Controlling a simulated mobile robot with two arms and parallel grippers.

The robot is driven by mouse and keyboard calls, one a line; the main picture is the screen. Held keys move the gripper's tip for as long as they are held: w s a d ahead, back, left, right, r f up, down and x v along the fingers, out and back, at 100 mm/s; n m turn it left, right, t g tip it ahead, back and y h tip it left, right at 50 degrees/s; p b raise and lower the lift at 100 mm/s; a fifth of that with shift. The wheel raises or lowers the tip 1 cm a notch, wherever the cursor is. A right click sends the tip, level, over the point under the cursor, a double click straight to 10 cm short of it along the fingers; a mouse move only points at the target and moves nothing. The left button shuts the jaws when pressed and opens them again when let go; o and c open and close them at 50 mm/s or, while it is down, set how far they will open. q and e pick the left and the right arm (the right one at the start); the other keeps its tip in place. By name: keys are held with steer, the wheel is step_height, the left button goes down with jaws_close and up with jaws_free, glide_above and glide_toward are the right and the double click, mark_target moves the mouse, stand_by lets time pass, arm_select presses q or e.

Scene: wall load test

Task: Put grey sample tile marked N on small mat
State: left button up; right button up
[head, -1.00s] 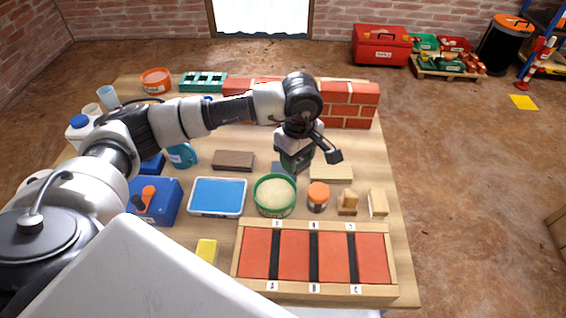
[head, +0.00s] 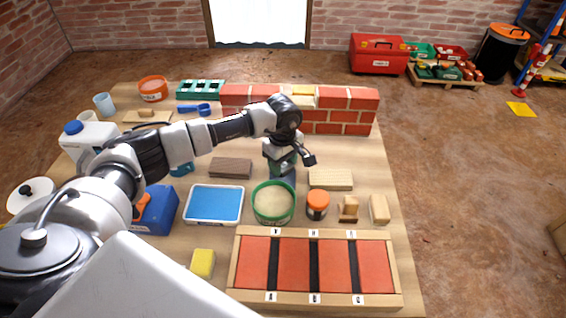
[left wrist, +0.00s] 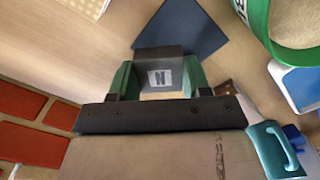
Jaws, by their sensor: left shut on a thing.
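The grey sample tile marked N (left wrist: 172,54) shows in the left wrist view, with its white N label facing the camera. My left gripper (left wrist: 160,80) is shut on it, a green finger on each side. In the head view the left gripper (head: 282,163) is over the middle of the table, behind the green-rimmed tub, and mostly hides the tile. The small mat is a dark blue square (left wrist: 186,24) just beyond the tile in the wrist view, partly overlapped by it; I cannot tell the height gap. In the head view part of the mat (head: 289,178) shows below the gripper. My right gripper is not in view.
The green-rimmed tub (head: 273,203) stands close in front of the mat. A dark brown block (head: 230,168) lies to the left, a pale wooden block (head: 331,179) to the right. A brick wall (head: 340,110) stands behind. An orange-lidded jar (head: 317,204) is beside the tub.

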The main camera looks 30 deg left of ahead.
mark_target(283, 165)
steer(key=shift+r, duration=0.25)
arm_select(q)
steer(key=o, duration=0.9)
steer(key=shift+c, duration=0.2)
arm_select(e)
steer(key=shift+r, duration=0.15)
arm_select(q)
step_height(283, 165, up, 12)
steer(key=p, duration=0.1)
steer(key=shift+r+p, duration=0.15)
steer(key=shift+p, duration=0.2)
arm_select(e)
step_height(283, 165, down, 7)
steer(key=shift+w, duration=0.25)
arm_select(q)
steer(key=shift+s, duration=0.1)
